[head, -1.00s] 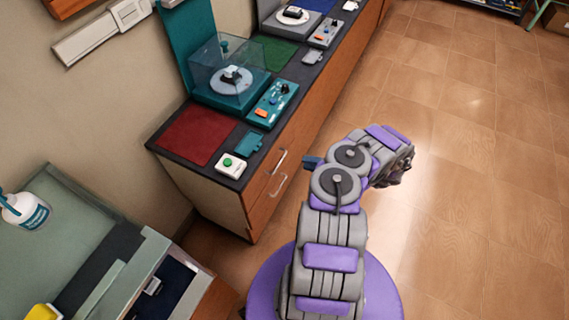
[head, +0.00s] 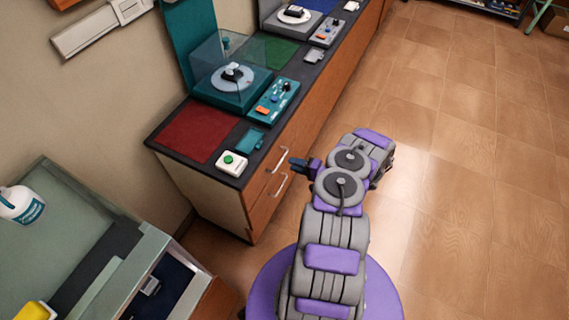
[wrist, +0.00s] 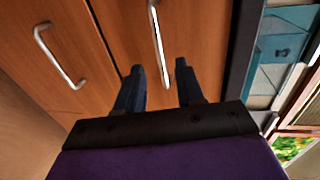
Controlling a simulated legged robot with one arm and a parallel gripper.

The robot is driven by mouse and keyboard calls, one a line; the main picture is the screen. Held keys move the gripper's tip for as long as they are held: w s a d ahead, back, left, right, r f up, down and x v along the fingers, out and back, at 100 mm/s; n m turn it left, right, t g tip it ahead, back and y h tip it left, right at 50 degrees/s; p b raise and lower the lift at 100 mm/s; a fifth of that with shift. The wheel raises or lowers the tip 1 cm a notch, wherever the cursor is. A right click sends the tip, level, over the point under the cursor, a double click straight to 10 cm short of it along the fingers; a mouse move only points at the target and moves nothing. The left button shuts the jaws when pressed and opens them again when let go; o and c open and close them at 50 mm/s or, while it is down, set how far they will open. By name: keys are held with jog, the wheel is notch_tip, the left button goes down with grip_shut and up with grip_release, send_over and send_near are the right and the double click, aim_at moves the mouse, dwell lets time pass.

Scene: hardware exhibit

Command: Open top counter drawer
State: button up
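The top counter drawer (head: 266,173) has a wood front and a silver bar handle (head: 281,160), just under the dark countertop. The wrist view shows the same handle (wrist: 158,45) ahead, lined up with the gap between my fingers. My gripper (wrist: 160,72) is open and empty, one finger on each side of the handle's line. I cannot tell if the handle's near end is between the fingertips. In the head view my gripper (head: 297,163) is right beside the drawer front. The top drawer looks shut.
A lower drawer with its own handle (wrist: 60,55) is beneath. The countertop (head: 222,172) holds a red mat (head: 197,131), a green-button box (head: 231,162) and a turntable device (head: 232,80). Another bench (head: 75,215) is at lower left. The floor at right is clear.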

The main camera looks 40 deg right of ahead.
jog(key=b+x, duration=0.1)
jog(key=x, duration=0.4)
jog(key=shift+w+f, duration=0.1)
jog(key=shift+w, duration=0.15)
jog(key=shift+c, duration=0.2)
grip_shut()
